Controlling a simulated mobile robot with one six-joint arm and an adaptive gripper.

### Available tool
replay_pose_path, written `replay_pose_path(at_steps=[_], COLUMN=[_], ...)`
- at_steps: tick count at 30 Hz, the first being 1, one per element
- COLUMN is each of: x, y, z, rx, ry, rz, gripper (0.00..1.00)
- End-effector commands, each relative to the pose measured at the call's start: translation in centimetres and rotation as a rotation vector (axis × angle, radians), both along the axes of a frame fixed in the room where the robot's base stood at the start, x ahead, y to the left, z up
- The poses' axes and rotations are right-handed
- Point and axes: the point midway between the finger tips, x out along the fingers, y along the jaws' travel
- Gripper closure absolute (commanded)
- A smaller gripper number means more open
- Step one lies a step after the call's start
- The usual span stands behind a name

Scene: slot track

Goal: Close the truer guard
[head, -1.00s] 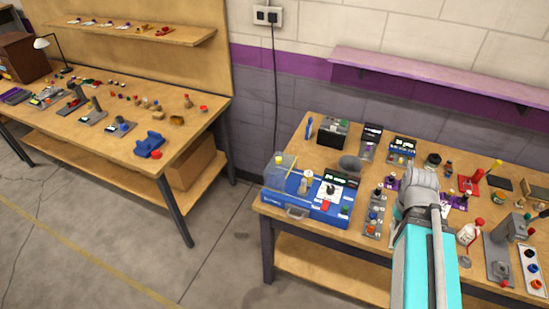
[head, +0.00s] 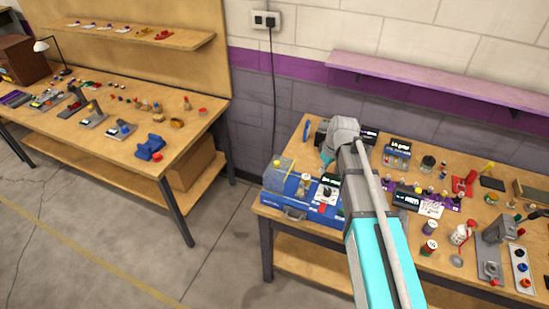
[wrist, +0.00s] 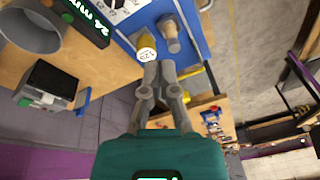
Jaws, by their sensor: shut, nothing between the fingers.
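The truer is a blue machine (head: 296,208) at the left end of the right bench in the head view. Its clear guard (head: 279,168) with a yellow edge stands raised at its left end. In the wrist view the truer's blue top (wrist: 188,14) is at the upper middle, with a yellow-and-white wheel (wrist: 146,47) and a grey-brown knob (wrist: 171,34) on it. A yellow bar (wrist: 192,72) shows right of my fingers. My gripper (wrist: 159,66) is shut and empty, close to the wheel and knob in the picture; contact cannot be told. In the head view my arm hides the fingers.
A digital timer (wrist: 85,18) and a grey cup (wrist: 30,30) are near the truer. A dark box (wrist: 48,82) stands behind. Bottles (head: 430,238) and small devices fill the bench right of my arm. Floor between the benches is clear.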

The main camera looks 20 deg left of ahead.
Motion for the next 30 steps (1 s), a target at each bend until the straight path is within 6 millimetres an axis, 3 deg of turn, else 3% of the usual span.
replay_pose_path(at_steps=[1,6,12,18,30], x=[1.5,3.1,3.7,3.5,3.5], y=[2.9,11.0,17.8,20.2,20.2], z=[0.8,2.2,3.3,3.6,3.5], rx=[0.017,0.076,0.128,0.149,0.150], ry=[-0.012,-0.060,-0.107,-0.127,-0.128], rz=[0.088,0.377,0.611,0.701,0.706], gripper=[1.00,1.00,1.00,1.00,1.00])
